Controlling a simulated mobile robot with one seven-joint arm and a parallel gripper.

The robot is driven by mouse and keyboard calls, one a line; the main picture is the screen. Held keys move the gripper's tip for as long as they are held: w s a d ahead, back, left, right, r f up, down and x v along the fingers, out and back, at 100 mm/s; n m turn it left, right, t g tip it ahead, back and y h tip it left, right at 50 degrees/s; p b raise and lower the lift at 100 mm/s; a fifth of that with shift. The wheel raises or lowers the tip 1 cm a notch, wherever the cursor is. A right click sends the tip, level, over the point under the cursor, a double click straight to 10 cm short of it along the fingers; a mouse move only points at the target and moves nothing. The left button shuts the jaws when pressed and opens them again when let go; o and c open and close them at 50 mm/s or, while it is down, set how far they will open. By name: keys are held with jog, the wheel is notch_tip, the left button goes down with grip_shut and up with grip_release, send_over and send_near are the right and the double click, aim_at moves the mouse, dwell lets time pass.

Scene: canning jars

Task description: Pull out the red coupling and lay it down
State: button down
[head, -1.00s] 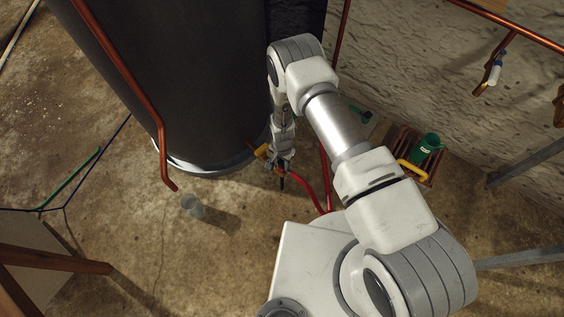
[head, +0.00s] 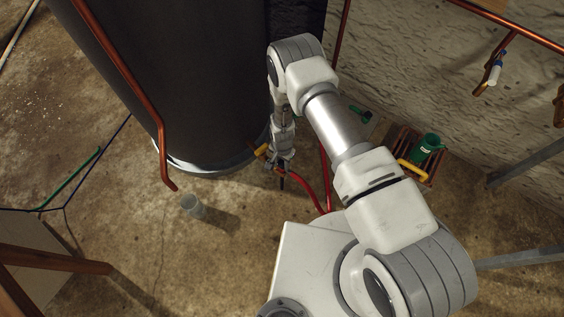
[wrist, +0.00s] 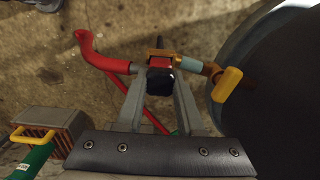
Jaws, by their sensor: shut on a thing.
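My gripper (wrist: 159,100) points down beside the foot of the dark tank (head: 200,80); in the head view it is small and partly hidden by its own wrist (head: 281,163). In the wrist view its two fingers are shut on a dark block with red edges (wrist: 160,80), which I take to be the red coupling. The block sits at a brass fitting (wrist: 158,54), in line with a pale blue piece (wrist: 189,64) and a yellow-handled valve (wrist: 228,85) on the tank side. A red hose end (wrist: 97,56) meets the fitting's other side. Whether the coupling is seated is unclear.
A red hose (head: 309,190) runs along the floor beside my gripper. A grey cup (head: 193,206) stands on open floor to the left. A copper pipe (head: 140,85) runs down the tank's front.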

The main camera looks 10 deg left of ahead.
aim_at(282, 163)
jog(key=shift+r, duration=0.15)
dwell(0.8)
jog(key=shift+r+p, duration=1.25)
jog(key=shift+r, duration=0.65)
